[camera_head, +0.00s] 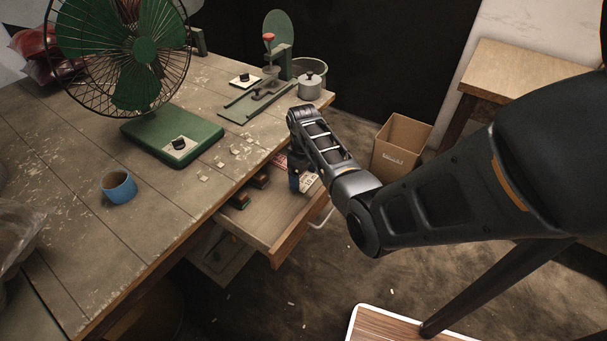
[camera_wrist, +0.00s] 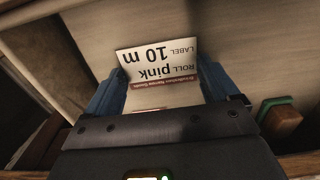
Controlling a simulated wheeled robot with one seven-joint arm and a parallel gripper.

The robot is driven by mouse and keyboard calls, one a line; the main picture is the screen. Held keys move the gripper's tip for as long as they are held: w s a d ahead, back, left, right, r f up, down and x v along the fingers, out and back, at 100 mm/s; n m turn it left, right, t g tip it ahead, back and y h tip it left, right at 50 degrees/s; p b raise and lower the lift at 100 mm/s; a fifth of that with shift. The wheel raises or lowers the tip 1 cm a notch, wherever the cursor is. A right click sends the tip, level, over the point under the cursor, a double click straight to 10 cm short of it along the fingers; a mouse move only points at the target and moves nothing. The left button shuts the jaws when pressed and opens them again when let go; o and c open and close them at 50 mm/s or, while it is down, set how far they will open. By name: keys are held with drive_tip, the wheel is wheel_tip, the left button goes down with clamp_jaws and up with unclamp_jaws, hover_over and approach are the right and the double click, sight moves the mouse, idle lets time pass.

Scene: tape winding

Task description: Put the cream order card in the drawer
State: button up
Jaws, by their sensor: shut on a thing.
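The cream order card (camera_wrist: 155,62) is held between the blue fingers of my gripper (camera_wrist: 160,90) in the wrist view. It carries black print, "ROLL pink LABEL 10 m", upside down, and a red-brown stripe; the fingers and gripper body hide part of it. In the head view the card (camera_head: 309,182) shows beside my gripper (camera_head: 296,180), over the far part of the open drawer (camera_head: 250,228). The wooden drawer (camera_wrist: 240,30) fills much of the wrist view. I cannot tell whether the card touches its floor.
Red and green-topped blocks (camera_head: 240,200) lie in the drawer; one block (camera_wrist: 281,122) is right of my gripper in the wrist view. The worktable (camera_head: 150,235) holds a green fan (camera_head: 135,50), a blue cup (camera_head: 118,187) and several paper scraps. A cardboard box (camera_head: 398,150) stands beyond the drawer.

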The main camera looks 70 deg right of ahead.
sight(303, 180)
drive_tip(key=shift+f, duration=0.2)
drive_tip(key=o, duration=0.8)
drive_tip(key=shift+c, duration=0.2)
wheel_tip(303, 180, up, 12)
drive_tip(key=shift+r, duration=0.15)
